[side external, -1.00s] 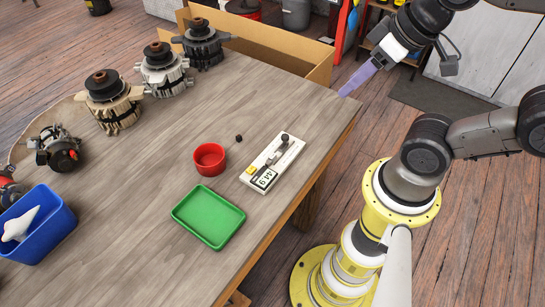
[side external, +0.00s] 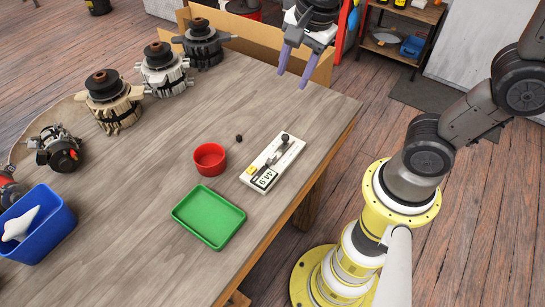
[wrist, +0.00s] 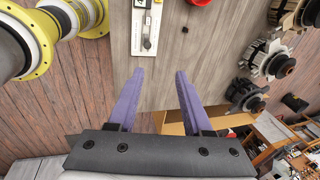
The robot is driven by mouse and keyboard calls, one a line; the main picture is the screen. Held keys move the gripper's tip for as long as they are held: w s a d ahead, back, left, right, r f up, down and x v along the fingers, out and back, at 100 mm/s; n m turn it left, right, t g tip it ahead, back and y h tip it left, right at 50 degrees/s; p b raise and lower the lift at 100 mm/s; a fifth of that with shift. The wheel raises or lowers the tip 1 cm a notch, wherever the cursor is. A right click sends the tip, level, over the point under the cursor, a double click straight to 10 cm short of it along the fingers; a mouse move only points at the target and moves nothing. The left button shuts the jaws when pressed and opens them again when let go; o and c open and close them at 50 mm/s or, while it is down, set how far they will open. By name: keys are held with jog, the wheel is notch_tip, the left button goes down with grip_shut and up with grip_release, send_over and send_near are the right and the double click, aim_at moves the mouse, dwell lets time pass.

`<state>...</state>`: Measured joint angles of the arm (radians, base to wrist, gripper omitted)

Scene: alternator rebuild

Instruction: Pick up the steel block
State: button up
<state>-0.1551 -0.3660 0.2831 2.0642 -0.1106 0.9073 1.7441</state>
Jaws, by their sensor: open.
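A small dark block (side external: 239,138) lies on the wooden table, behind and right of the red cup. It is the only loose block I can make out, and its metal is too small to judge. My gripper (side external: 293,80) is open and empty, high near the table's far right edge, well apart from the block. In the wrist view, the two purple fingers (wrist: 159,73) are spread with nothing between them.
A red cup (side external: 210,159), a green tray (side external: 209,217) and a white board with a lever and number label (side external: 273,163) are near the block. Several alternator parts (side external: 113,102) line the left. A blue bin (side external: 36,224) stands front left. The table's middle is clear.

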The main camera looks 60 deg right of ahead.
jog(key=w+a+f+m+g, duration=0.15)
jog(key=w+a+f, duration=0.25)
jog(key=f, duration=0.4)
jog(key=n+g, duration=0.1)
jog(key=g, duration=0.1)
send_over(273, 156)
jog(key=a, duration=0.1)
jog(key=shift+t+h, duration=0.25)
jog(key=shift+h, duration=0.15)
notch_tip(273, 156, down, 10)
jog(key=shift+w+a+r, duration=0.1)
jog(key=shift+w+a, duration=0.05)
jog(key=shift+d+f, duration=0.2)
jog(key=shift+f, duration=0.8)
jog(key=shift+d+f, duration=0.2)
jog(key=shift+f, duration=0.75)
jog(key=shift+d+f, duration=0.2)
jog(key=shift+f, duration=0.8)
grip_shut()
